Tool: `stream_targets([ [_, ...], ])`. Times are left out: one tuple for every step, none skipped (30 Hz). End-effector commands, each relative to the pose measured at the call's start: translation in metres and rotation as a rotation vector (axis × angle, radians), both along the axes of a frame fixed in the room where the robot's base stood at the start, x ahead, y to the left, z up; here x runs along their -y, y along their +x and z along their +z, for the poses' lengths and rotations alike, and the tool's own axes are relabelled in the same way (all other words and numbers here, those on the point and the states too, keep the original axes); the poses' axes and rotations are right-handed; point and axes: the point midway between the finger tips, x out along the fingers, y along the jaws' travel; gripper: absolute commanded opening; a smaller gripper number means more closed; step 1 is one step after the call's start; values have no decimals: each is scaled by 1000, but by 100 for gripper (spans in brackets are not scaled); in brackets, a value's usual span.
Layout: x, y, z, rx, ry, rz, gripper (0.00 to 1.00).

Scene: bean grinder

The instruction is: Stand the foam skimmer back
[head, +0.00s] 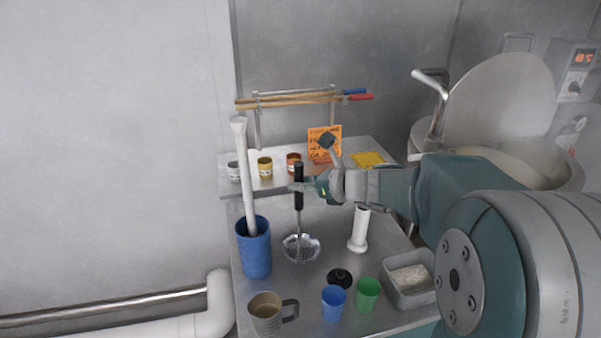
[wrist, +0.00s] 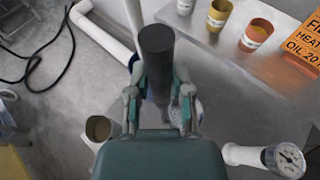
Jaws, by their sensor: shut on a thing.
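The foam skimmer has a black handle (head: 299,199) and a round perforated metal head (head: 300,248). It hangs nearly upright, head down, over the steel table; I cannot tell whether its head touches the top. My gripper (head: 300,184) is shut on the handle near its upper part. In the wrist view the dark handle (wrist: 157,50) stands between the two fingers (wrist: 158,100), and the metal head is mostly hidden below. A tall blue container (head: 256,252) stands just left of the skimmer head, with a long white rod (head: 244,170) leaning in it.
A white cylinder (head: 358,231) stands right of the skimmer. A mug (head: 267,316), blue cup (head: 334,303), green cup (head: 368,293), black lid (head: 340,277) and grey bin (head: 409,285) line the front. Small tins (head: 265,166) and an orange card (head: 323,146) are behind.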

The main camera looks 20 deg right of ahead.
Motion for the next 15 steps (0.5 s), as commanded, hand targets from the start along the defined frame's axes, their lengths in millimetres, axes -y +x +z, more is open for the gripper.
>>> stream_targets([
  [0, 0, -4, 0, 1, 0, 0],
  [0, 0, -7, 0, 1, 0, 0],
  [0, 0, -10, -1, 1, 0, 0],
  [0, 0, -13, 0, 0, 0, 0],
  [0, 0, -15, -1, 1, 0, 0],
  [0, 0, -19, -1, 1, -1, 0],
  [0, 0, -21, 0, 1, 0, 0],
  [0, 0, -24, 0, 1, 0, 0],
  [0, 0, -26, 0, 1, 0, 0],
  [0, 0, -29, 0, 0, 0, 0],
  [0, 0, -30, 1, 1, 0, 0],
  [0, 0, -32, 1, 1, 0, 0],
  [0, 0, -34, 1, 1, 0, 0],
  [0, 0, -35, 1, 0, -1, 0],
  [0, 0, -36, 2, 1, -1, 0],
])
